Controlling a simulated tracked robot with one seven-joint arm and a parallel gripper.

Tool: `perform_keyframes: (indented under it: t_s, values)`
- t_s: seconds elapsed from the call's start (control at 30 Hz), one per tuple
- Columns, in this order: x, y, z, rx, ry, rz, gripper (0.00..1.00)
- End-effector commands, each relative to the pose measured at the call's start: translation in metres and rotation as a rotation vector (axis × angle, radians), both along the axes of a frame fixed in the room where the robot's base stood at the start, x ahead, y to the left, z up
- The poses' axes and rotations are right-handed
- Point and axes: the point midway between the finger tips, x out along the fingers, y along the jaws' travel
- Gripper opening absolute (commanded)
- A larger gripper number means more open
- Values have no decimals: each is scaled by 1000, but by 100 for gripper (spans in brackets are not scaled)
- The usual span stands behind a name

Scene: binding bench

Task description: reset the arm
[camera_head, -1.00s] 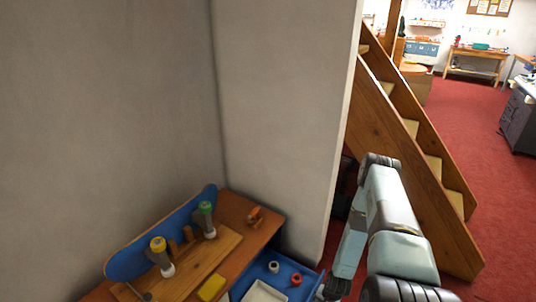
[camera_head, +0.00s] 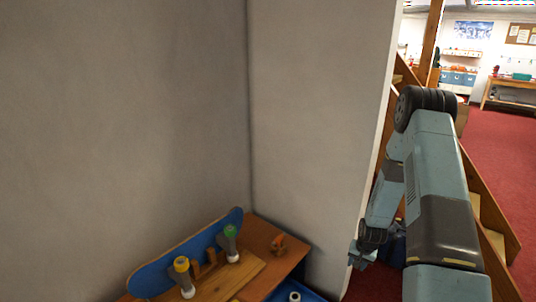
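My arm (camera_head: 440,190) stands on the right side of the head view, raised and bent over at a dark joint near the top. Its far part hangs down on the left side of the bend. My gripper (camera_head: 360,258) is at the lower end of that part, in front of the wall's edge and to the right of the wooden bench (camera_head: 268,236). It is small and partly dark, so I cannot tell whether its fingers are open or shut. No held thing can be made out.
A grey wall (camera_head: 310,120) stands behind. Wooden stairs (camera_head: 487,205) rise behind my arm. Red floor (camera_head: 503,150) is open at the right.

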Motion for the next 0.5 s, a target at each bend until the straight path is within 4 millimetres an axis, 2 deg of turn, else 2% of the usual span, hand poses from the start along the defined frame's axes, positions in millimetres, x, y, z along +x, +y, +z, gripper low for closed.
perform_keyframes:
  t_s: [0.03, 0.2, 0.5]
  values:
    - [5, 1, 20, -10, -10, 12, 40]
    - [15, 4, 80, -36, -29, 48, 40]
    - [14, 15, 183, -79, -62, 106, 40]
